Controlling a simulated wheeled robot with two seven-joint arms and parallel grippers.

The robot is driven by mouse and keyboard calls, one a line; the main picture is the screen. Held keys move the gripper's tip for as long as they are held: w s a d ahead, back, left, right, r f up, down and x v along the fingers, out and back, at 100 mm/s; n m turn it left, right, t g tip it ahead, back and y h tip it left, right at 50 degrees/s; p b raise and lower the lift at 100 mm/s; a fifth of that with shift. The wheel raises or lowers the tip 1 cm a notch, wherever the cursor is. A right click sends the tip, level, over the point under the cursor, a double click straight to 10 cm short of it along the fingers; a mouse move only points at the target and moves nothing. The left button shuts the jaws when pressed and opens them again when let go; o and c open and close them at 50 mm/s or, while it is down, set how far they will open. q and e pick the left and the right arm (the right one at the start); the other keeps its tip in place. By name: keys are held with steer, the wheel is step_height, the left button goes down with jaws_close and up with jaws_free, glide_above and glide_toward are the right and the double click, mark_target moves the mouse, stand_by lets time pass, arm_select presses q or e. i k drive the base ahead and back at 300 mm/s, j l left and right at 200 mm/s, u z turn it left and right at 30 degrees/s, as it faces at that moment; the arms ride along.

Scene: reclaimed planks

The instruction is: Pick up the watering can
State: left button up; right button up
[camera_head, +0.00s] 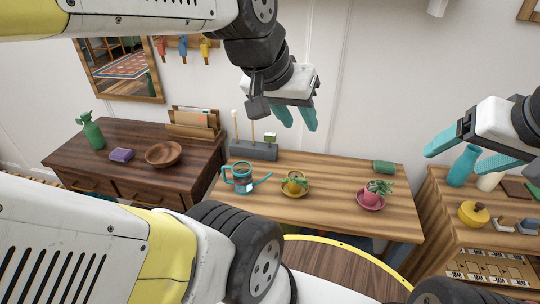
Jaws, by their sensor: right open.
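The watering can (242,182), with a teal handle and rim and a thin spout pointing right, stands upright on the left part of the striped wooden table (330,218). My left gripper (296,118) hangs in the air above and beyond the can, to its right in the picture. Its teal fingers are apart with nothing between them. My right gripper (465,153) is at the right, open and empty, in the air near the right shelf, far from the can.
A dark desk (80,155) is at left; a shelf with a teal vase (463,168) at right.

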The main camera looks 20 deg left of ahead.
mark_target(242, 171)
steer(key=u, duration=1.25)
